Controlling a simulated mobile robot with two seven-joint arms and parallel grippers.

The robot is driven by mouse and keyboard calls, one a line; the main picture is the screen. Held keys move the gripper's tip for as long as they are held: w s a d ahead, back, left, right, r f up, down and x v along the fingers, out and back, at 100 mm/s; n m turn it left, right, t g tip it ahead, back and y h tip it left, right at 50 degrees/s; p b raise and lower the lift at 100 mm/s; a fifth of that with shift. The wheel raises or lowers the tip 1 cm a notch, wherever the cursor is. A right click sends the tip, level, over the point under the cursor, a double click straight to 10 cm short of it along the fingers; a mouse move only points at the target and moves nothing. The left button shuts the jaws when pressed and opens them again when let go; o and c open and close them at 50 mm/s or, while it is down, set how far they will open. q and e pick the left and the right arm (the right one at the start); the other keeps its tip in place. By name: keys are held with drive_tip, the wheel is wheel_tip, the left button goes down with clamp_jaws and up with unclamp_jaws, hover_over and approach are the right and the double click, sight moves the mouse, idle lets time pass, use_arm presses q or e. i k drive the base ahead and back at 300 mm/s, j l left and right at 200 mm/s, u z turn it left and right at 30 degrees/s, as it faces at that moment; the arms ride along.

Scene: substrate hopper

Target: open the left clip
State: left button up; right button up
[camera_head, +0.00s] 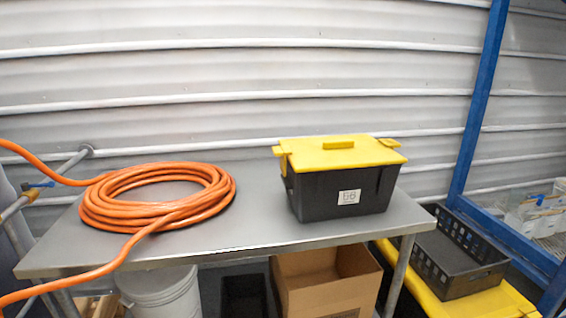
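A black hopper box (325,197) with a yellow lid (360,155) stands on the right part of a grey metal table. The lid lies over the box and has a raised yellow handle (338,145) on top. The left yellow clip (281,158) shows at the lid's left end and hangs down over the side. Another yellow clip (389,143) shows at the lid's right end. I cannot tell for sure whether either clip is latched. A white label reading 56 (349,197) is on the box front. Neither gripper is in view.
A coiled orange hose (100,215) lies on the left half of the grey table (262,232). Below are a cardboard box (320,287) and a white bucket (163,293). A black crate (452,275) and a blue post (480,95) stand at right. Bare tabletop lies between hose and hopper.

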sight(282, 151)
drive_tip(key=k+j+z, duration=0.2)
drive_tip(key=j, duration=0.2)
drive_tip(key=i+u, duration=0.1)
drive_tip(key=u, duration=0.5)
drive_tip(key=l+u, duration=0.3)
drive_tip(key=u, duration=0.2)
drive_tip(key=l+u, duration=0.45)
drive_tip(key=k+l+u, duration=0.45)
drive_tip(key=l, duration=0.2)
drive_tip(key=k+l, duration=0.15)
drive_tip(key=l, duration=0.2)
drive_tip(key=k+l+u, duration=0.1)
drive_tip(key=l, duration=0.25)
drive_tip(key=k+l, duration=0.2)
drive_tip(key=l+u, duration=0.05)
drive_tip(key=l, duration=0.1)
